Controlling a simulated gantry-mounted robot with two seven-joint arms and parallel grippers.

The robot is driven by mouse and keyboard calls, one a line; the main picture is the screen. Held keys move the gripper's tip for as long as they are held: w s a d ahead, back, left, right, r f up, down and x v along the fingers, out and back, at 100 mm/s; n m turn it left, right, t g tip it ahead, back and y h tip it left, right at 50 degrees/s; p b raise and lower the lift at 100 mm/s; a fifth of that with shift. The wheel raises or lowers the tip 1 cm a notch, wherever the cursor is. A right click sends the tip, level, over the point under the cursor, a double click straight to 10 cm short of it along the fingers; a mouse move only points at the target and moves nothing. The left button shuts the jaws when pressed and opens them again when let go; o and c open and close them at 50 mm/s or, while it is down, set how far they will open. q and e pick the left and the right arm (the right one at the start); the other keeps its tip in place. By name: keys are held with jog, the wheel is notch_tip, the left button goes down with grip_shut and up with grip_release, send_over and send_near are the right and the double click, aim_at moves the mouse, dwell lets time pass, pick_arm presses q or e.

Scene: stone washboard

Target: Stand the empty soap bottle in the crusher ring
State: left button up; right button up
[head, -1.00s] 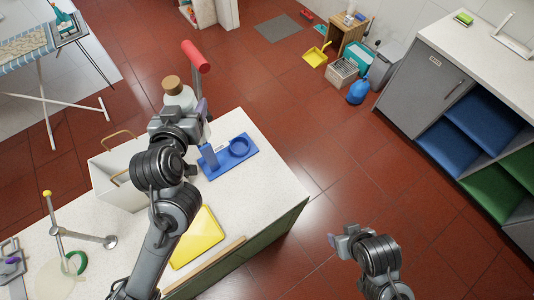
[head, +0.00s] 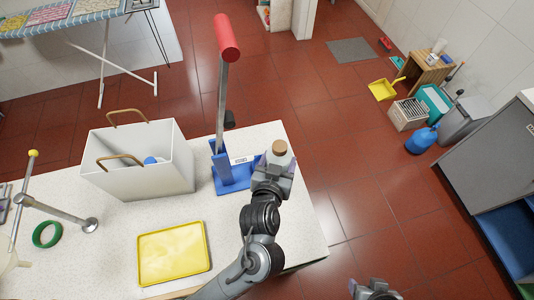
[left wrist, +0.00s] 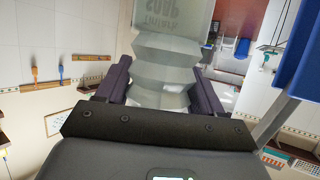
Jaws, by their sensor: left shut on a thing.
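The soap bottle (head: 276,161), pale with a brown cap, is upright in my left gripper (head: 272,180). In the left wrist view, the fingers (left wrist: 155,92) close on both sides of the translucent, ribbed bottle (left wrist: 172,60), which has lettering on it. The crusher has a blue base (head: 233,184) and a raised lever with a red handle (head: 228,38). The bottle is at the right end of that base. The crusher ring is hidden behind the bottle and gripper, so I cannot tell whether the bottle is above or in it. My right gripper (head: 356,288) is at the bottom edge, its jaws unclear.
A white box with wooden handles (head: 140,170) stands left of the crusher. The white counter (head: 120,226) is bare between box and tray.

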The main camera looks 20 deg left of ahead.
pick_arm(q)
jog(key=w+a+f+b, duration=0.2)
jog(key=w+a+f, duration=0.4)
jog(key=f, duration=0.4)
jog(key=shift+w+a, duration=0.4)
jog(key=shift+w, duration=0.25)
jog(key=shift+f, duration=0.15)
jog(key=o, duration=1.3)
